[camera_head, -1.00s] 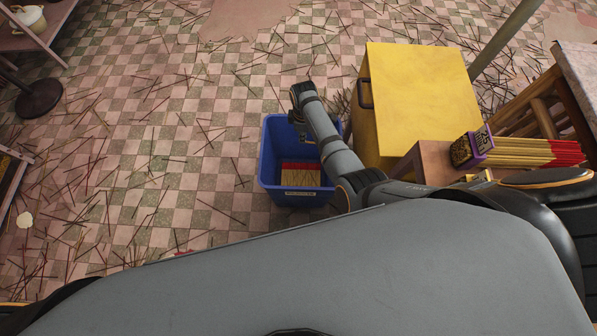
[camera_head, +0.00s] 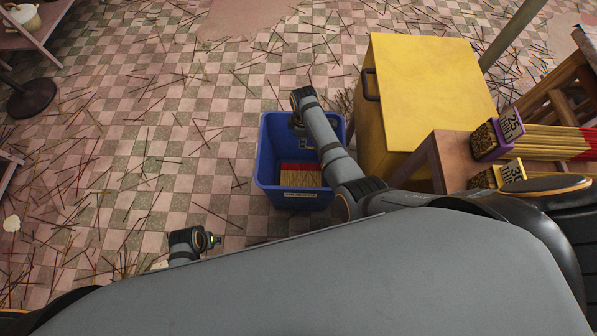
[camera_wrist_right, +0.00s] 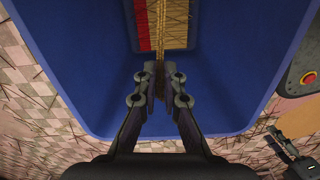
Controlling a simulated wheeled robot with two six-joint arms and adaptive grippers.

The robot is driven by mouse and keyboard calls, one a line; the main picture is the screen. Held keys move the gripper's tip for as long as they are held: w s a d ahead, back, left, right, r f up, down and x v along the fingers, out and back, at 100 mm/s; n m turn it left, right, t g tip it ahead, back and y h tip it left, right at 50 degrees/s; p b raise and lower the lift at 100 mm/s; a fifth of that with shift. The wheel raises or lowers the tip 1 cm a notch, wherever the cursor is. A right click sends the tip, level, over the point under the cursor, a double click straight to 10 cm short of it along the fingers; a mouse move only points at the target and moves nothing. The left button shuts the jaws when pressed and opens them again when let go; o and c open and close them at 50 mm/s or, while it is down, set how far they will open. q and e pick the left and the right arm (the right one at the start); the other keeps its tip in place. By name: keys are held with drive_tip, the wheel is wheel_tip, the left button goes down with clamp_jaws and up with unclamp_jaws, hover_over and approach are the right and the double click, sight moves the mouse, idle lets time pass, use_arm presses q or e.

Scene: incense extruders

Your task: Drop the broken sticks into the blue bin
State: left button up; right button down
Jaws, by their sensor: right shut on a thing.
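The blue bin (camera_head: 266,165) stands on the floor in the middle of the head view. It also fills most of the right wrist view (camera_wrist_right: 95,95). A bundle of tan sticks with red ends (camera_head: 300,176) lies inside it. My right gripper (camera_wrist_right: 158,76) is shut on thin brown sticks (camera_wrist_right: 160,38), held over the bin's interior; I cannot tell whether they touch the bundle behind them. In the head view my right arm reaches over the bin and hides its right part. My left gripper (camera_head: 212,240) shows small at the lower left, clear of the bin; its jaws are unclear.
A yellow cabinet (camera_head: 425,90) with a dark handle stands close right of the bin. Beside it, a wooden stand (camera_head: 450,160) bears labelled boxes (camera_head: 486,142) of sticks. Loose sticks litter the checkered floor. A dark round base (camera_head: 36,98) stands far left.

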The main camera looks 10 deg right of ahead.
idle(0.3)
drive_tip(key=c, duration=1.4)
unclamp_jaws()
drive_tip(key=shift+r+p, duration=0.4)
drive_tip(key=shift+p, duration=0.1)
drive_tip(key=s+d+r+m+p, duration=0.1)
drive_tip(key=r+m+p, duration=0.3)
drive_tip(key=r+p, duration=0.4)
drive_tip(key=s+d+r+m+p, duration=0.2)
drive_tip(key=s+r+m+p, duration=0.1)
drive_tip(key=r+p, duration=0.5)
drive_tip(key=s+d+r+m+p, duration=0.1)
drive_tip(key=r+m+p, duration=0.4)
drive_tip(key=r, duration=0.8)
drive_tip(key=shift+s+d+p, duration=0.3)
drive_tip(key=shift+s+p, duration=0.1)
drive_tip(key=shift+p, duration=1.1)
